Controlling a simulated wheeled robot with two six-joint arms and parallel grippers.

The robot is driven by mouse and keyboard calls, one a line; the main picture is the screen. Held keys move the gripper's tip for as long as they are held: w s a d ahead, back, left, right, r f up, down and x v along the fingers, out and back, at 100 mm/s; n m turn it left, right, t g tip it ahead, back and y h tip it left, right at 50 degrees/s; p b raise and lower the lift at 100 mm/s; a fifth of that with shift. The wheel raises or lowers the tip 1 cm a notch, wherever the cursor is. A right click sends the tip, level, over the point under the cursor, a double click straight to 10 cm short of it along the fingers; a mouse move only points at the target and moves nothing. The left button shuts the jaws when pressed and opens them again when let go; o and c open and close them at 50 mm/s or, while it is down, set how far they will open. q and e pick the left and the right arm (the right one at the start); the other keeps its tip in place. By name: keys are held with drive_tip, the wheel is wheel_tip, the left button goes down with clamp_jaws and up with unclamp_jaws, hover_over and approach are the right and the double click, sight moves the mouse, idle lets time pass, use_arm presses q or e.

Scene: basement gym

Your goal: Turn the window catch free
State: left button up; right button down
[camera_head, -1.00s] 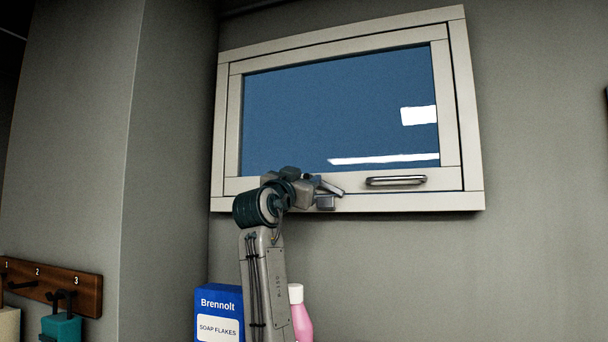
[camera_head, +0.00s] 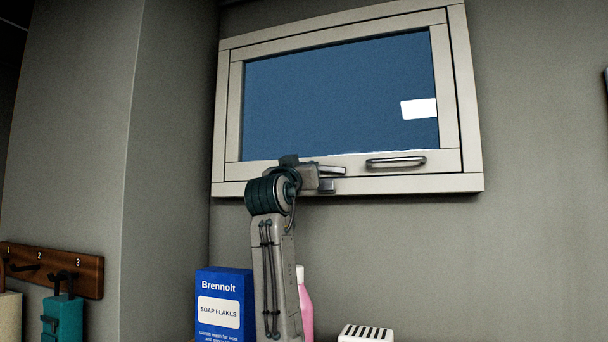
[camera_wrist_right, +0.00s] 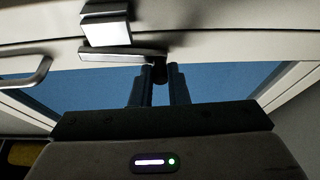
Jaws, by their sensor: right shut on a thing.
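A white-framed window (camera_head: 228,110) is on the wall, its sash seated in its frame. On its bottom rail is a silver catch with a flat lever (camera_head: 331,170) and a small block (camera_head: 327,186). The lever lies about level in the head view. In the right wrist view the block (camera_wrist_right: 106,28) and the lever (camera_wrist_right: 122,54) show at the upper left. My right gripper (camera_wrist_right: 157,84) is shut on the catch's dark end by the lever. My right arm hides part of the catch in the head view. My left gripper is not in view.
A bar handle (camera_head: 396,162) sits on the bottom rail, right of the catch. Below stand a blue soap flakes box (camera_head: 222,292), a pink bottle (camera_head: 306,308) and a white slotted item (camera_head: 366,333). A peg rack (camera_head: 50,268) is at left.

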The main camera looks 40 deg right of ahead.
drive_tip(key=shift+f+n+t+y+b, duration=0.15)
drive_tip(key=shift+f+n+t+b, duration=0.1)
drive_tip(key=shift+n, duration=0.45)
drive_tip(key=shift+f+n+t+y+b, duration=0.15)
drive_tip(key=shift+n+t, duration=0.1)
drive_tip(key=shift+n, duration=0.45)
drive_tip(key=shift+r, duration=0.1)
drive_tip(key=c, duration=1.4)
unclamp_jaws()
drive_tip(key=b+v, duration=0.5)
drive_tip(key=v, duration=0.6)
drive_tip(key=shift+d, duration=0.1)
